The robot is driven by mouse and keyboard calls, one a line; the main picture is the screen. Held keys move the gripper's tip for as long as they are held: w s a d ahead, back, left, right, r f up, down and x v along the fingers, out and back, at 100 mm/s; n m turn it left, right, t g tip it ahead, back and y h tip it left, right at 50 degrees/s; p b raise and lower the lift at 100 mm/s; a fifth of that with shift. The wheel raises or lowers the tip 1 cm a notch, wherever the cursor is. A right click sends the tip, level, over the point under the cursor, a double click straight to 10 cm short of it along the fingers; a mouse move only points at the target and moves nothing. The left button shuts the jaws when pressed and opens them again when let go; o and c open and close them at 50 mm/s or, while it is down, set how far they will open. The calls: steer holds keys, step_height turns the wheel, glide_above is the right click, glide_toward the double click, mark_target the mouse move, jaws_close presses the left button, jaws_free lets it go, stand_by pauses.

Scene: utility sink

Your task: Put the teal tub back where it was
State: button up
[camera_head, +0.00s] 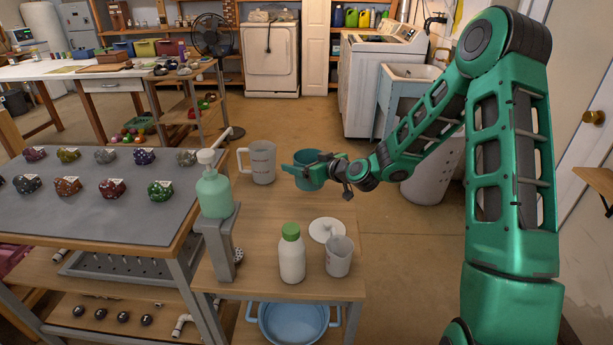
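The teal tub (307,175) is at the back right of the small wooden table, just right of a clear measuring jug. It looks upright, with its open top facing up. I cannot tell whether its base touches the table or hangs just above it. My gripper (328,168) reaches in from the right and is at the tub's right side, overlapping its wall. The fingers are small and dark here, and whether they are closed on the tub is not clear.
The clear measuring jug (262,162) stands close on the left. In front are a white disc (327,230), a small beaker (339,256), a green-capped bottle (291,256) and a green pump bottle (213,191). A blue basin (291,325) is underneath. The table's middle is clear.

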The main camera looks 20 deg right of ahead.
steer(key=shift+w+d+f, duration=0.5)
steer(key=shift+d+f, duration=0.15)
steer(key=shift+d, duration=0.2)
steer(key=shift+f, duration=1.95)
steer(key=o, duration=1.2)
steer(key=shift+f, duration=0.1)
